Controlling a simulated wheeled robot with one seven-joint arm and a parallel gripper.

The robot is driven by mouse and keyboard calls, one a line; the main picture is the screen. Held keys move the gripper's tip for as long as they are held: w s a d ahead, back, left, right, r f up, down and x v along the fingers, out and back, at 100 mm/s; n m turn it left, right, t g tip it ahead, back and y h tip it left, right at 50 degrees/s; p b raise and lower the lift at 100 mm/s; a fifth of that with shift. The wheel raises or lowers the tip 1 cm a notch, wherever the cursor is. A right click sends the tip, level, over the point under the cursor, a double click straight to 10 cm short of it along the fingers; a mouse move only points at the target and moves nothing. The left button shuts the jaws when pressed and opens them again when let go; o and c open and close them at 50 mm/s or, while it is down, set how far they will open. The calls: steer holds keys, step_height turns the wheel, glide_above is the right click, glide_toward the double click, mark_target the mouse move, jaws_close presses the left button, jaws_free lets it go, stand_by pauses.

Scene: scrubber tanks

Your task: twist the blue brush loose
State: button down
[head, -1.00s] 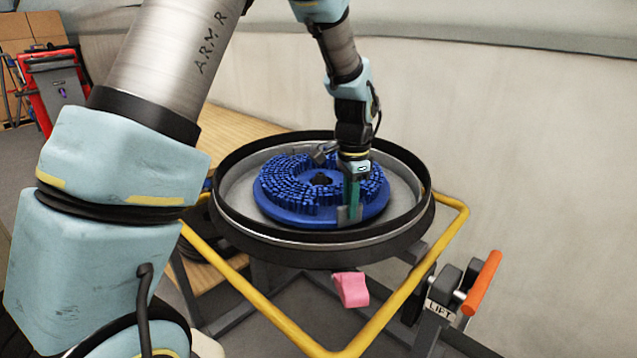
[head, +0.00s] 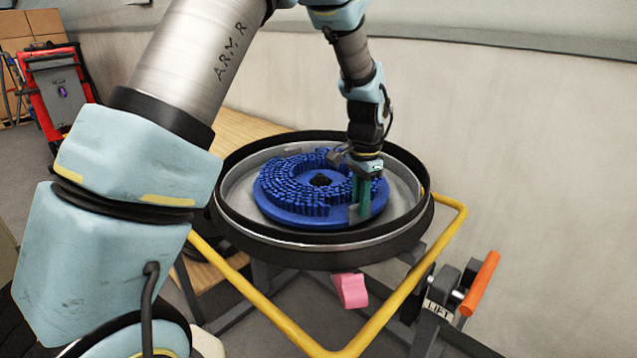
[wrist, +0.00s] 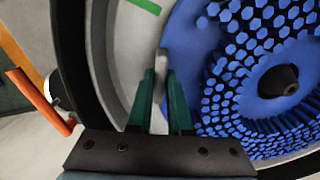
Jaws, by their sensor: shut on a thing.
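The blue brush (head: 282,207) is a round disc with short bristles and a dark hub at its centre. It lies flat, bristles up, inside a round pan with a black rim (head: 290,249). In the wrist view the brush (wrist: 270,84) fills the right side. My gripper (head: 361,206) points down at the brush's front right edge. Its green fingers (wrist: 161,78) are shut on a thin grey tab (wrist: 162,62) at that edge. Whether the tab is fixed to the brush is hidden.
A yellow tube frame (head: 262,307) surrounds the pan's stand. A pink piece (head: 350,290) hangs below the front rim. An orange lever (head: 481,283) with a LIFT label is at the right. A pale wall stands behind; a red machine (head: 62,92) is far left.

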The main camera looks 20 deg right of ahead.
mark_target(373, 197)
stand_by(0.3)
steer(key=shift+w+d+n+p, duration=0.25)
steer(key=shift+d+n, duration=0.2)
steer(key=shift+d, duration=0.25)
steer(key=shift+w+d+n+p, duration=0.15)
steer(key=shift+d+n+p, duration=0.25)
steer(key=shift+d, duration=0.25)
steer(key=shift+d, duration=0.15)
steer(key=shift+w+d+n+p, duration=0.3)
steer(key=shift+d+n, duration=0.15)
steer(key=shift+d, duration=0.1)
steer(key=c, duration=0.8)
jaws_free()
steer(key=shift+o, duration=0.2)
steer(key=shift+s+f, duration=0.1)
step_height(373, 197, up, 11)
steer(key=b, duration=0.2)
steer(key=shift+a, duration=0.1)
